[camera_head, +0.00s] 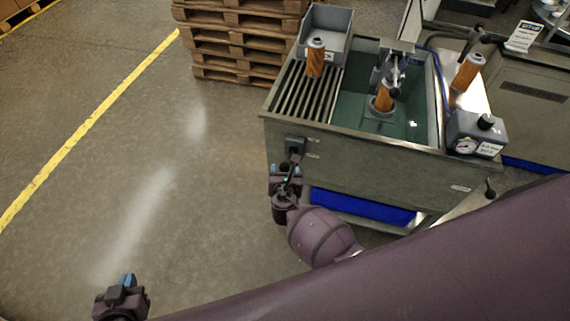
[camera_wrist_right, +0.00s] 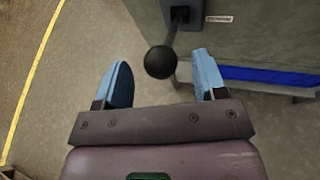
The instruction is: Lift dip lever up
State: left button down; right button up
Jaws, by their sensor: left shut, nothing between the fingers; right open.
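The dip lever is a dark rod with a round black knob (camera_wrist_right: 160,62) at its end. It comes from a black bracket (camera_head: 294,145) on the front wall of the wash tank (camera_head: 375,165) and points downward. My right gripper (camera_wrist_right: 162,80) is open, with its blue fingertips on either side of the knob and a gap to each; whether the knob lies fully at fingertip depth is unclear. In the head view my right gripper (camera_head: 285,180) is just below the bracket and partly hides the lever. My left gripper (camera_head: 125,284) is shut and empty at bottom left, far from the tank.
An orange cartridge (camera_head: 384,101) sits at the fixture in the tank's green basin. Another cartridge (camera_head: 316,60) stands by a grey bin (camera_head: 340,20), and a third (camera_head: 467,72) stands right. A gauge box (camera_head: 476,135) is at the right corner.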

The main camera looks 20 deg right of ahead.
jog(key=p+v, duration=0.1)
jog(key=v, duration=0.6)
jog(key=shift+r, duration=0.1)
dwell(0.4)
jog(key=s+d+r+m+y, duration=0.1)
jog(key=d+r+m+y, duration=0.15)
jog(key=m, duration=0.95)
jog(key=s+d+r+m+y, duration=0.1)
jog(key=s+r+m+y, duration=0.15)
jog(key=m, duration=0.95)
jog(key=s+d+m+g+h, duration=0.1)
jog(key=s+d+m, duration=0.5)
jog(key=s+d, duration=0.4)
jog(key=s, duration=0.3)
jog(key=shift+s+m+b, duration=0.3)
jog(key=shift+s+b, duration=0.05)
jog(key=shift+d, duration=0.1)
